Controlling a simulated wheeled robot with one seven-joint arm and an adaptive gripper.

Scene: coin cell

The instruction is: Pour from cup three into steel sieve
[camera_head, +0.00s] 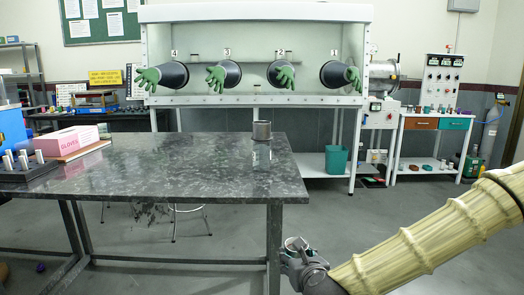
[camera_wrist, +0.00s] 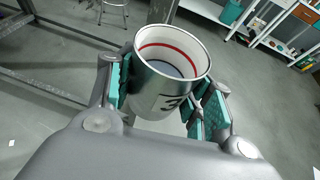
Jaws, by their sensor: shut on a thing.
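Cup three (camera_wrist: 165,88) is a metal cup marked with a black 3, with a white inside and a red ring below the rim. My gripper (camera_wrist: 165,95) is shut around its sides with teal pads, and the cup's open mouth shows in the wrist view. The bottom inside looks grey-blue; I cannot tell its contents. In the head view my gripper (camera_head: 298,245) is low, beside the table's front right leg. A small grey metal cylinder (camera_head: 262,131) stands near the table's back right corner; it may be the steel sieve, but I cannot tell.
The dark stone-topped table (camera_head: 170,165) is mostly bare in the middle. A black rack (camera_head: 25,172) with small cylinders and a pink glove box (camera_head: 66,140) stand at its left. A glovebox (camera_head: 255,60) with green gloves stands behind. The floor right of the table is free.

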